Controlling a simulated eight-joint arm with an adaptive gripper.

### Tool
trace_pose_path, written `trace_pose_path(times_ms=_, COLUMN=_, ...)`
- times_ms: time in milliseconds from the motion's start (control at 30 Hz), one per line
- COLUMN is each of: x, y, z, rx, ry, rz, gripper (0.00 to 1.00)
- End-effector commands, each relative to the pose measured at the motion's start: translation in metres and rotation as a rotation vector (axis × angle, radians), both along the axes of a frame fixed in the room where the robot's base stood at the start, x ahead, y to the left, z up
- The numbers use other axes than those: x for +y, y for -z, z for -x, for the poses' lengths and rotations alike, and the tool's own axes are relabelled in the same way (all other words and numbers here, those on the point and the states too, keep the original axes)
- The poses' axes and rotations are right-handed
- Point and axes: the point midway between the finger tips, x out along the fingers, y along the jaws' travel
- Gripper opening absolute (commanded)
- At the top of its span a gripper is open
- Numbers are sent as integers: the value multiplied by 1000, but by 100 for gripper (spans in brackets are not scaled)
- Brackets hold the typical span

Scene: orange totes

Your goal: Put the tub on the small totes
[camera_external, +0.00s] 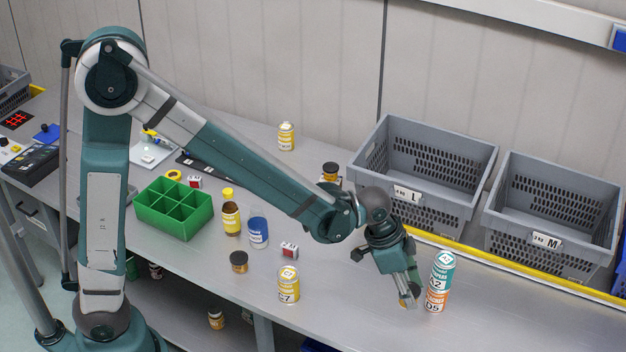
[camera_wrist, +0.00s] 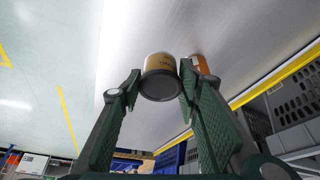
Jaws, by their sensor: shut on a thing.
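My gripper (camera_external: 408,294) points down low over the bench, just left of a stack of two cans. In the wrist view its fingers are closed on a small round tub (camera_wrist: 160,66) with a dark end and a cream and yellow label. In the external view the fingers mostly hide this tub; whether it touches the bench is unclear. Two grey totes stand at the bench's back right: one marked L (camera_external: 424,138) and one marked M (camera_external: 552,190). No tote plainly marked small is readable. A blue bin (camera_external: 621,268) shows partly at the right edge.
A teal can (camera_external: 442,266) stands on an orange can (camera_external: 434,300), close right of my gripper. A yellow can (camera_external: 288,285), a dark-lidded jar (camera_external: 239,262) and a green divided box (camera_external: 174,218) are further left. A yellow strip (camera_external: 520,277) runs before the totes.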

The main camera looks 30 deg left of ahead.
Motion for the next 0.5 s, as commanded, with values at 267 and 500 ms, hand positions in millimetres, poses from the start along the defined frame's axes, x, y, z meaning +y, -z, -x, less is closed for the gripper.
trace_pose_path(times_ms=267, x=0, y=15, z=0, rx=0, ry=0, rz=0, gripper=20)
trace_pose_path(times_ms=500, x=0, y=15, z=0, rx=0, ry=0, rz=0, gripper=20)
